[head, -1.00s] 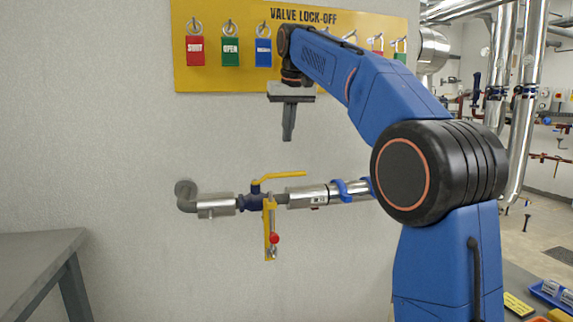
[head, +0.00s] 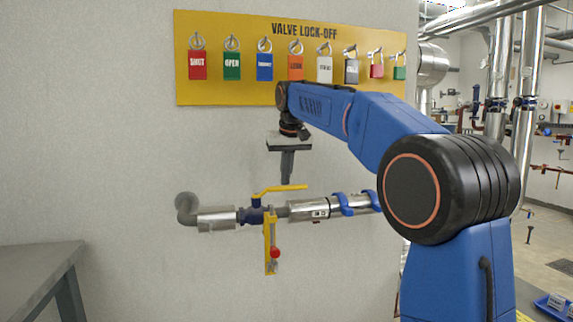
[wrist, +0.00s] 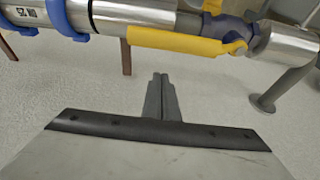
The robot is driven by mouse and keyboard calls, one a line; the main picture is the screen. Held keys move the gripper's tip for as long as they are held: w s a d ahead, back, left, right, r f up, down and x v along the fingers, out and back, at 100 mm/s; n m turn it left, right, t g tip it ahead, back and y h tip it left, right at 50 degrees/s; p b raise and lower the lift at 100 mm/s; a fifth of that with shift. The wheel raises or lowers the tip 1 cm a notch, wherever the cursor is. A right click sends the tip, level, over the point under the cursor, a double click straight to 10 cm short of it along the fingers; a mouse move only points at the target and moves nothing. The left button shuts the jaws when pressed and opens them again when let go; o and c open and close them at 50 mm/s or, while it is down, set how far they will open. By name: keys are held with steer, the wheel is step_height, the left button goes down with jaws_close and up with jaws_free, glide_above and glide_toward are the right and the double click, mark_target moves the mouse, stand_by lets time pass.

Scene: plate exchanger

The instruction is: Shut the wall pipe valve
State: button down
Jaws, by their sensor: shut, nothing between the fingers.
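The yellow valve handle (head: 281,190) lies along the wall pipe (head: 315,209), pointing right from the blue valve body (head: 256,215). The handle (wrist: 175,41) also shows in the wrist view, along the pipe at the top. My gripper (head: 286,182) is shut and empty, pointing down just above the handle's right part in the head view. In the wrist view my gripper's fingers (wrist: 160,78) are together, below the handle in the picture. Whether they touch the handle I cannot tell. A yellow strip with a red knob (head: 275,252) hangs below the valve.
A yellow lock-off board (head: 290,91) with several coloured padlocks hangs on the wall above. Blue clamps (head: 342,204) hold the pipe at right. A grey table (head: 38,262) stands at lower left. The wall left of the valve is clear.

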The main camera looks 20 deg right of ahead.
mark_target(292, 186)
steer(key=shift+s+r, duration=0.15)
steer(key=shift+s, duration=0.8)
steer(key=shift+s+r, duration=0.15)
steer(key=shift+s, duration=0.75)
steer(key=shift+s, duration=0.1)
steer(key=s+m+h, duration=0.1)
steer(key=s+m, duration=0.2)
steer(key=shift+s+m, duration=0.2)
steer(key=shift+m, duration=0.1)
steer(key=s+a+m+g+h, duration=0.1)
steer(key=s+a+m+h, duration=0.1)
steer(key=s+a+m, duration=0.5)
steer(key=shift+s+a+g, duration=0.3)
steer(key=shift+s+a, duration=0.6)
steer(key=shift+a+f, duration=0.1)
steer(key=shift+a, duration=0.1)
